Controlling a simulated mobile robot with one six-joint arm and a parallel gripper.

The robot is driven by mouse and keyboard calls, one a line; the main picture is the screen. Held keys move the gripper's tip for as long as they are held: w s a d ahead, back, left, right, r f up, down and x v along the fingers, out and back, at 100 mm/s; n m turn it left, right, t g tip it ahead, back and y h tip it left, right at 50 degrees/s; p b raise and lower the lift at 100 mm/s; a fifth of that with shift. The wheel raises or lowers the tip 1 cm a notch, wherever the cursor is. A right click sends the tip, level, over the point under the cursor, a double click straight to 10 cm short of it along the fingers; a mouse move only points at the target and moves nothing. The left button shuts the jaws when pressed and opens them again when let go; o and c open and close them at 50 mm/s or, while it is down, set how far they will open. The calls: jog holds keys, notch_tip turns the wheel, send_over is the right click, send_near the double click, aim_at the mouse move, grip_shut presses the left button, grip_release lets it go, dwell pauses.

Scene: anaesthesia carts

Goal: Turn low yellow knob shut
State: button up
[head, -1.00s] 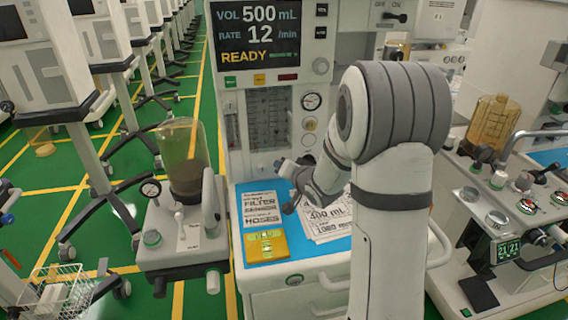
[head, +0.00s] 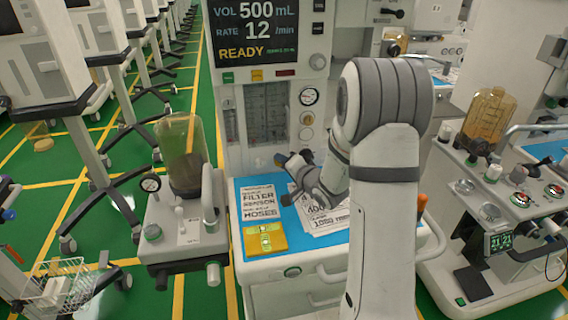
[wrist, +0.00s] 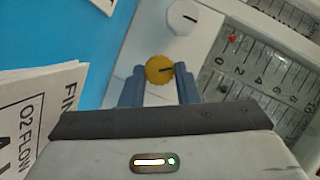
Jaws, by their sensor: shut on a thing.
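The low yellow knob (wrist: 159,69) shows in the wrist view as a ridged round knob with a dark mark pointing to the right. My gripper (wrist: 160,88) has one blue-grey finger on each side of it and is shut on it. In the head view my gripper (head: 284,160) reaches the lower front of the ventilator's white panel, above the blue worktop. The yellow knob cannot be made out there, behind the fingers.
A white knob (wrist: 183,17) sits just above the yellow one. A flowmeter scale (wrist: 262,75) is close on the right. Printed papers (head: 318,210) and a yellow block (head: 264,239) lie on the blue worktop (head: 285,255). A canister (head: 182,155) stands at left.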

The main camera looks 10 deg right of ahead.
jog(key=shift+r, duration=0.1)
jog(key=o, duration=1)
jog(key=shift+c, duration=0.2)
jog(key=shift+v, duration=3.9)
